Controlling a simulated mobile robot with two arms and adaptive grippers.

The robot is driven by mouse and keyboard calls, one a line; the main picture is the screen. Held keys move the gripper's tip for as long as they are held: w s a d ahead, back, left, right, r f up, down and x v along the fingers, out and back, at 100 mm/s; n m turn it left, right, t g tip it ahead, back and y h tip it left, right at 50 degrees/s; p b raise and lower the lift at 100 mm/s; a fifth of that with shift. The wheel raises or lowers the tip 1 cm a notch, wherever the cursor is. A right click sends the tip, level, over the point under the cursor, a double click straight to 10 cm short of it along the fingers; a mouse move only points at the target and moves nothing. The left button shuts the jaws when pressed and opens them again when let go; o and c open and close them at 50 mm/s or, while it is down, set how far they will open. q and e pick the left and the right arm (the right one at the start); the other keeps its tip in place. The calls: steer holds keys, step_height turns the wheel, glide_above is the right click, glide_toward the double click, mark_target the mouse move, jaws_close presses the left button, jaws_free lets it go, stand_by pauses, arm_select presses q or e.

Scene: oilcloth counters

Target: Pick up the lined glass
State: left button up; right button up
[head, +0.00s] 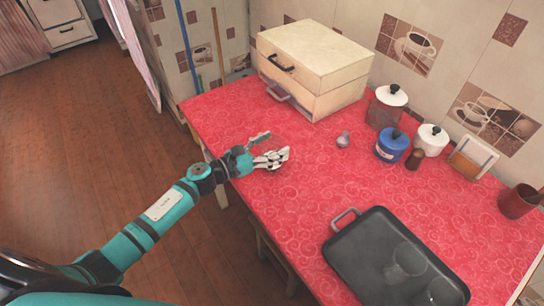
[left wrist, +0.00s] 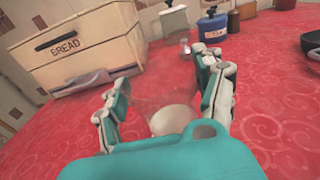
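My left gripper (head: 272,147) is low over the red counter near its left edge, with its fingers spread apart. In the left wrist view the fingers (left wrist: 160,100) stand on either side of a faint, see-through shape (left wrist: 165,88), which looks like a clear glass. Its lines cannot be made out, and no finger is clearly pressed on it. A pale round patch shows below it. Two clear glasses stand on the dark tray at the front right, one whole (head: 406,260) and one at its front edge (head: 440,292); I cannot tell whether either is lined. My right gripper is not in view.
A wooden bread box (head: 315,65) stands at the back. A small glass shaker (head: 343,140), lidded canisters (head: 391,146) and a brown jar (head: 414,159) are to the right. The dark tray (head: 350,262) fills the front right. The counter's middle (head: 310,185) is clear.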

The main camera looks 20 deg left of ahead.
arm_select(q)
steer(key=c, duration=0.4)
steer(key=shift+c, duration=0.7)
steer(key=shift+r, duration=0.15)
